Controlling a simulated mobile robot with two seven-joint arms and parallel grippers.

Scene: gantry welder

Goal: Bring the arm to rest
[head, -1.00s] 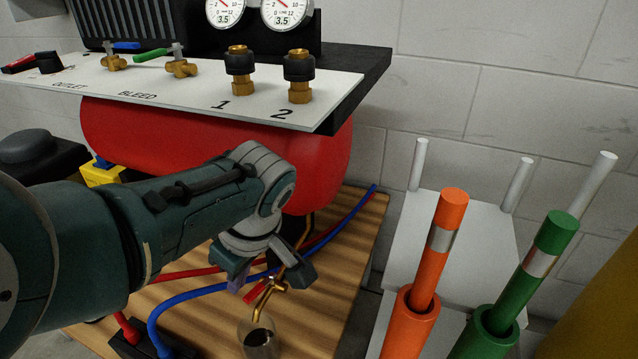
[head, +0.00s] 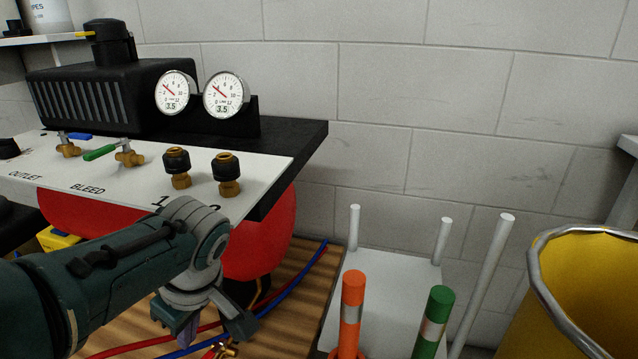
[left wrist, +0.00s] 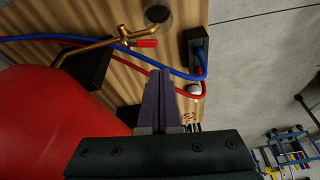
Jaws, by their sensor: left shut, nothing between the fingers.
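My left arm comes in from the left in the head view, in front of the red tank (head: 265,240). Its gripper (head: 188,336) points down over the wooden board (head: 285,290), near a brass valve (head: 226,350) at the bottom edge. In the left wrist view the purple fingers (left wrist: 158,75) are together with nothing between them. There the brass pipe (left wrist: 88,47) and its red lever (left wrist: 147,43) lie beyond the fingertips, apart from them. My right gripper is not in view.
A white panel (head: 255,190) with brass fittings and two gauges (head: 226,95) stands above the tank. Red and blue hoses (head: 290,290) cross the board. Orange (head: 352,300) and green (head: 434,315) tubes and a yellow bin (head: 590,280) stand at right.

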